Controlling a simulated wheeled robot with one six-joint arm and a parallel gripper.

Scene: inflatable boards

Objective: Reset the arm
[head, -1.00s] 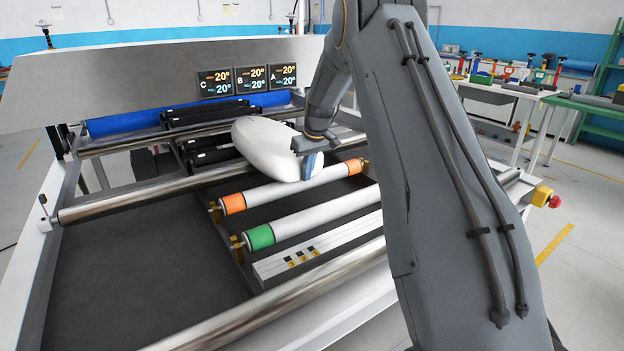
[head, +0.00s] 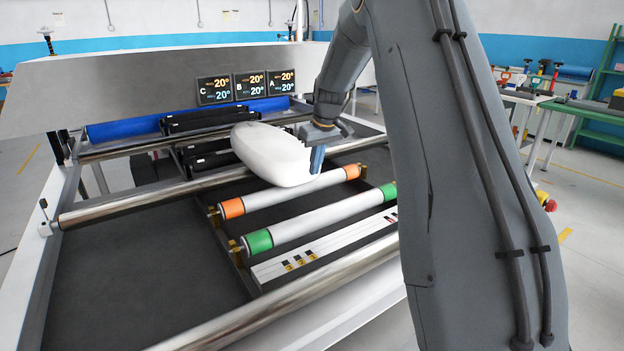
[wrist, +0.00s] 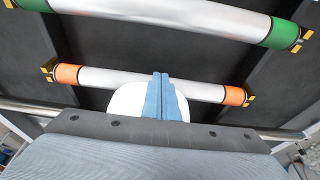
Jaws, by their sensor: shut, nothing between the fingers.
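My gripper (head: 317,160) is above the machine bed, beside the right end of a white rounded bundle (head: 265,152). In the wrist view my gripper (wrist: 162,78) shows its two blue fingers pressed together with nothing between them. A white rounded shape shows behind the fingers there. In the head view my arm covers the right part of the machine. Whether the fingers touch the bundle is hard to tell.
A roller with orange ends (head: 290,190) and a roller with green ends (head: 320,218) lie near the gripper. A long metal roller (head: 280,300) crosses the front. Three displays (head: 248,85) stand at the back. A tool bench (head: 535,97) is behind on the right.

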